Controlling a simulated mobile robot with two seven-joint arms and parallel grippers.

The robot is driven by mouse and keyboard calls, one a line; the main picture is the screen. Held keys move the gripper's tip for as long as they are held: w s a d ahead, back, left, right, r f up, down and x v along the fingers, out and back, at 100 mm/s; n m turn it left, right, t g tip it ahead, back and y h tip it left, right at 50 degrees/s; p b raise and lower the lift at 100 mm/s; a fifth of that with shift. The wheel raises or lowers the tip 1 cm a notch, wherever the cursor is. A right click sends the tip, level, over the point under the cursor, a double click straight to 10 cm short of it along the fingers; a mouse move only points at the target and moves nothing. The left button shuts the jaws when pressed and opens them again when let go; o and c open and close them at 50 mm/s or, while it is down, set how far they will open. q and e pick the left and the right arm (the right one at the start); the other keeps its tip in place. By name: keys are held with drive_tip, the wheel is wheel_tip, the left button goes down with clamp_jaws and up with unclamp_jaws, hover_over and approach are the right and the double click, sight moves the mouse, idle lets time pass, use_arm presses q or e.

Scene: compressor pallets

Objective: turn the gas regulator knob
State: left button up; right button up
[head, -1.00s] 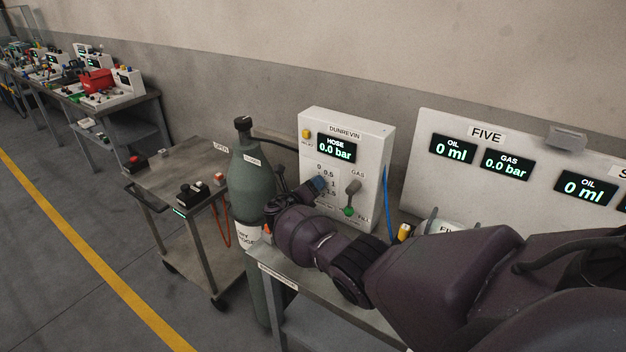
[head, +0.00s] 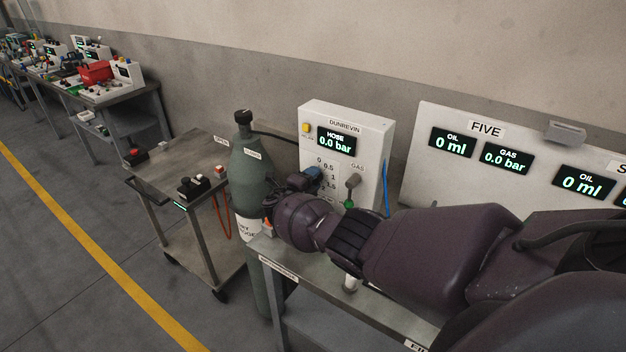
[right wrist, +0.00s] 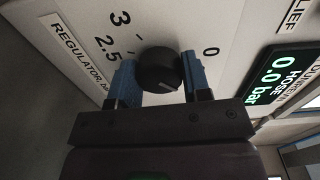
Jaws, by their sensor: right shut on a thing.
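The black regulator knob (right wrist: 160,70) is on the white panel's face, beside the scale numbers and the REGULATOR label. In the right wrist view the two blue fingers of my right gripper (right wrist: 160,84) stand on either side of the knob, shut on it. In the head view my right gripper (head: 312,177) is at the front of the white regulator panel (head: 370,135), and the knob is hidden behind it. The panel's display (head: 337,141) reads HOSE 0.0 bar. My left gripper is not in view.
A green-grey gas cylinder (head: 250,180) stands left of the panel. A cart (head: 165,172) with buttons stands further left. A large board (head: 450,175) with OIL and GAS displays is at right.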

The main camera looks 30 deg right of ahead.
drive_tip(key=shift+n, duration=0.3)
idle(0.4)
drive_tip(key=o, duration=0.9)
drive_tip(key=shift+o, duration=0.2)
drive_tip(key=v, duration=1.1)
drive_tip(key=shift+d, duration=0.1)
